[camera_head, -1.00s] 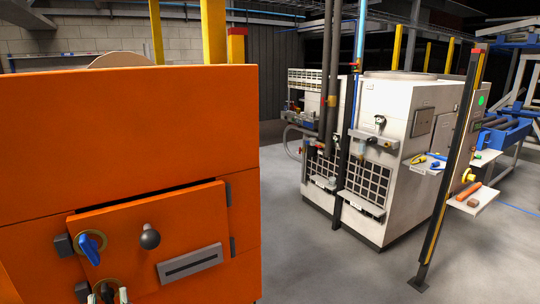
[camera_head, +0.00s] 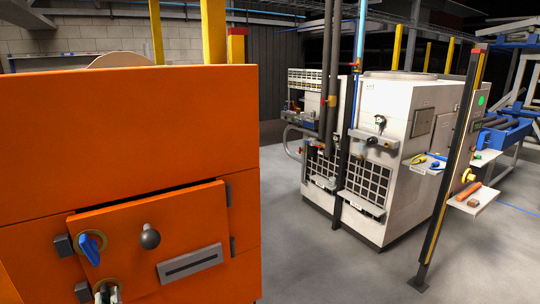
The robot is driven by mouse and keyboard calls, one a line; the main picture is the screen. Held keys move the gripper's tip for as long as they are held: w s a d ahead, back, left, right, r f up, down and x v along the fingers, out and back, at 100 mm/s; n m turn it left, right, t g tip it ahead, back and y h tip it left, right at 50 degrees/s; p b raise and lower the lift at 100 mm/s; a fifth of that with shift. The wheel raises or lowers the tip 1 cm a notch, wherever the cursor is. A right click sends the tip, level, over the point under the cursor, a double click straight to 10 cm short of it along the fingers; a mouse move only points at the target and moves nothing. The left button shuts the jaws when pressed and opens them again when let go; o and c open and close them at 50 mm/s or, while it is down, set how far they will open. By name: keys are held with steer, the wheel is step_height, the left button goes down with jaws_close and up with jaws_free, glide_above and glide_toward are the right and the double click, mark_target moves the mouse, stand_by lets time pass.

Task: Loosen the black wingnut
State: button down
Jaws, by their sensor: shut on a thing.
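An orange cabinet (camera_head: 130,130) fills the left side, with a hinged orange panel (camera_head: 185,215) low on its front. A blue wingnut (camera_head: 91,248) sits on a round brass-coloured plate at the panel's left. Below it, at the bottom edge of the view, my gripper (camera_head: 107,292) is at a second round plate. Its two light fingertips are close together, shut on the black wingnut there. The fingers and the picture edge hide most of that wingnut, so its angle cannot be told.
Open grey floor (camera_head: 310,265) lies right, before a white machine (camera_head: 405,150) and a black-yellow post (camera_head: 452,170).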

steer(key=c, duration=1.2)
jaws_free()
steer(key=shift+v, duration=1.35)
steer(key=shift+m, duration=1.2)
steer(key=shift+w, duration=0.1)
